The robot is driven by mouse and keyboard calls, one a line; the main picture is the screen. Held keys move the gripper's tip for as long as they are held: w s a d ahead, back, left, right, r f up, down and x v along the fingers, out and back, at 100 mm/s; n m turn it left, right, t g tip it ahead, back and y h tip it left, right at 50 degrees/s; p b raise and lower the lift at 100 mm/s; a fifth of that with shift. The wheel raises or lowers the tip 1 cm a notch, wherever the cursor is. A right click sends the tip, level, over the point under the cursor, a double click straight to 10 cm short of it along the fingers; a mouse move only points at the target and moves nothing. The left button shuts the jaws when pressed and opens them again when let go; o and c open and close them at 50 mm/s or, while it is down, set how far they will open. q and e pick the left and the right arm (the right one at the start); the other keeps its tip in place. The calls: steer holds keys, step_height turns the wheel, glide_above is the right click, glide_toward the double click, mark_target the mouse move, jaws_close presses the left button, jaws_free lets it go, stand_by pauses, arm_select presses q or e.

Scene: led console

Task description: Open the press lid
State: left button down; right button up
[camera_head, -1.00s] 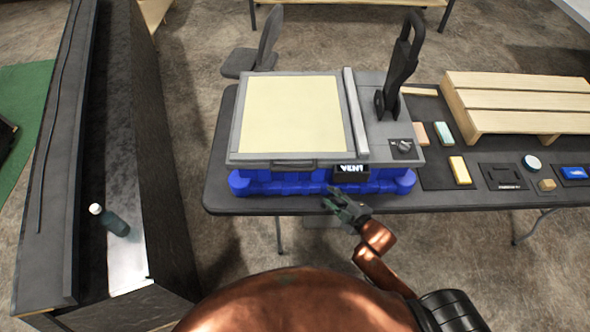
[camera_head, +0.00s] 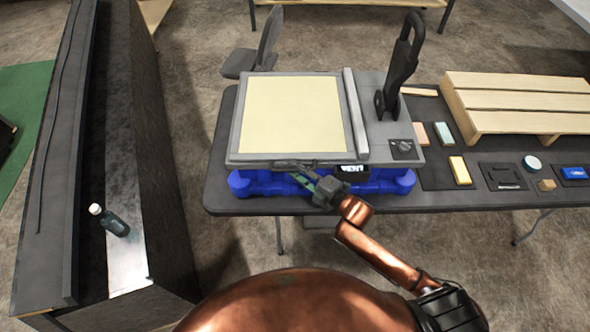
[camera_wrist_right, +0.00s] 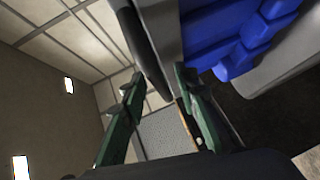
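The press (camera_head: 233,140) is a grey machine on a blue base (camera_head: 382,188), standing on a dark table. Its lid (camera_head: 295,113) is a flat cream panel in a grey frame and lies down flat. The lid's front handle is mostly hidden by my gripper in the head view. My right gripper (camera_head: 300,177) is at the press's front edge, just below the lid. In the right wrist view its two green fingers (camera_wrist_right: 158,90) are spread apart. A dark bar (camera_wrist_right: 147,45), seemingly the handle, runs just beyond and between the fingertips, not gripped. My left gripper is not in view.
A black upright lever (camera_head: 400,65) and a knob (camera_head: 403,148) are on the press's right side. A small display (camera_head: 352,170) is at its front. A wooden pallet (camera_head: 520,100) and several small blocks lie right.

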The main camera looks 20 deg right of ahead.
steer(key=shift+w+a, duration=0.15)
steer(key=shift+w, duration=0.1)
steer(key=shift+c, duration=0.7)
jaws_close()
steer(key=shift+f, duration=0.1)
